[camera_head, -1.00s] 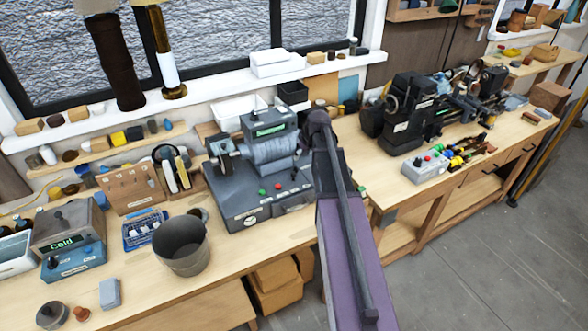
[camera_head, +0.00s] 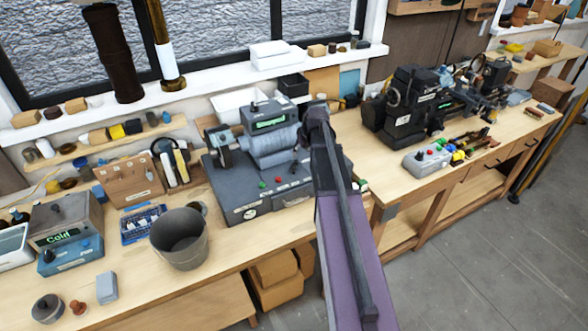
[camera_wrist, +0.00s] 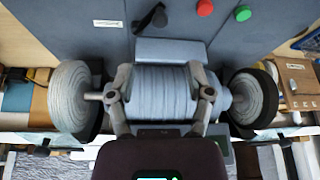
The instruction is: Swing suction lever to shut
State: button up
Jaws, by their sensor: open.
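In the wrist view a black lever (camera_wrist: 150,18) with a round knob end stands on the grey base of a two-wheeled grinding or buffing machine (camera_wrist: 240,55), near the top of the picture. I take it for the suction lever. In the head view I cannot make it out beside my arm. My gripper (camera_wrist: 162,90) is open and empty, its two fingers above the ribbed motor housing, apart from the lever. In the head view my gripper (camera_head: 318,112) is at the machine's right side, and my arm covers part of the machine (camera_head: 240,212).
A red button (camera_wrist: 205,8) and a green button (camera_wrist: 243,13) sit on the base beside the lever. Wheels flank the motor. A bucket (camera_head: 180,240) stands left of the machine on the bench. A black lathe (camera_head: 410,110) is on the right bench.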

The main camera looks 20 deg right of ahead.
aim_at(294, 166)
jog(key=shift+b+x, duration=4.75)
jog(key=shift+x, duration=0.7)
grip_shut()
